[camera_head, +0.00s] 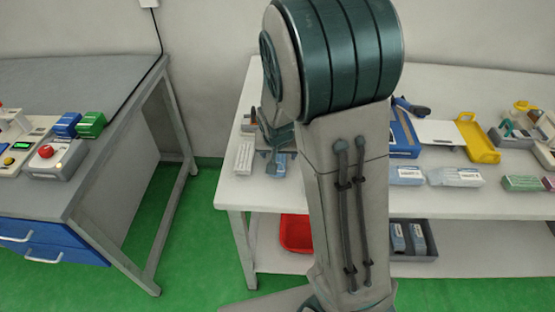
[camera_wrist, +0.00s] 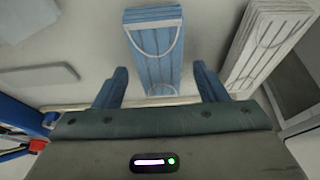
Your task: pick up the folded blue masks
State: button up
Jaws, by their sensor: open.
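The folded blue masks (camera_wrist: 153,40) form a pleated stack with a pale ear loop, lying flat on the white table. In the wrist view the stack lies ahead of my gripper (camera_wrist: 160,69), its near end reaching between the two spread fingers. My gripper is open, and gaps show on both sides of the stack. I cannot tell the finger height above the table. In the head view the blue masks (camera_head: 281,168) show at the table's left end, partly hidden by my gripper.
A folded white mask stack (camera_wrist: 268,40) lies right of the blue one, close to my right finger; it also shows in the head view (camera_head: 244,157). A flat grey piece (camera_wrist: 40,78) lies to the left. Packets, a blue tray and a yellow tray (camera_head: 478,140) stand farther right.

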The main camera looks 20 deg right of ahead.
dwell(0.3)
jog(key=c, duration=1)
jog(key=shift+r, duration=0.1)
jog(key=shift+c, duration=0.2)
